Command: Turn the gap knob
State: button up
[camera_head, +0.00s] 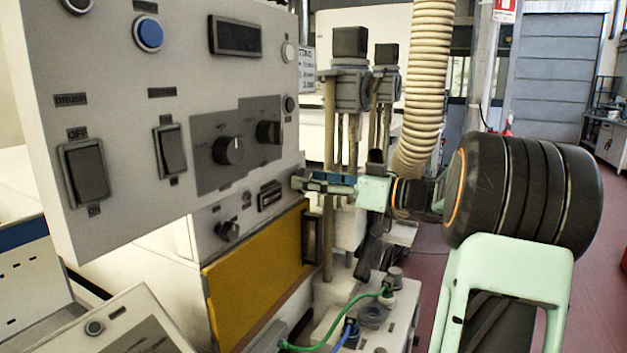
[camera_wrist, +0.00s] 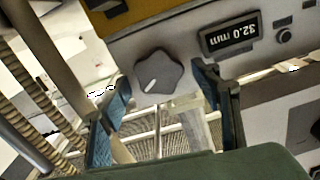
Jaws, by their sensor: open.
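The gap knob (camera_wrist: 160,74) is a dark grey, lobed knob with a white pointer mark, on a light panel in the wrist view. It sits beside a small display (camera_wrist: 230,35) reading 32.0 mm, which appears upside down. No label naming the knob shows. My gripper (camera_head: 302,183) is at the panel, just right of the dark display (camera_head: 269,195) in the head view, where its fingers largely hide the knob. In the wrist view its blue-padded fingers are spread, one on each side of the knob, with a gap visible around it.
A larger control panel with switches (camera_head: 86,172) and a dial (camera_head: 229,150) overhangs on the left. Another knob (camera_head: 228,230) sits lower on the gap knob's panel. A yellow panel (camera_head: 255,275) lies below. A ribbed hose (camera_head: 427,80) and metal posts stand close behind my arm.

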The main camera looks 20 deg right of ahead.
jog(key=shift+c, duration=0.3)
jog(key=c, duration=1.1)
jog(key=shift+f+m+b, duration=0.1)
jog(key=shift+m+b, duration=0.25)
jog(key=shift+m, duration=0.05)
jog(key=m+p, duration=0.5)
jog(key=m, duration=0.6)
jog(key=m+p, duration=0.6)
jog(key=m, duration=0.5)
jog(key=f+m+p, duration=0.1)
jog(key=m+p, duration=0.5)
jog(key=m, duration=0.5)
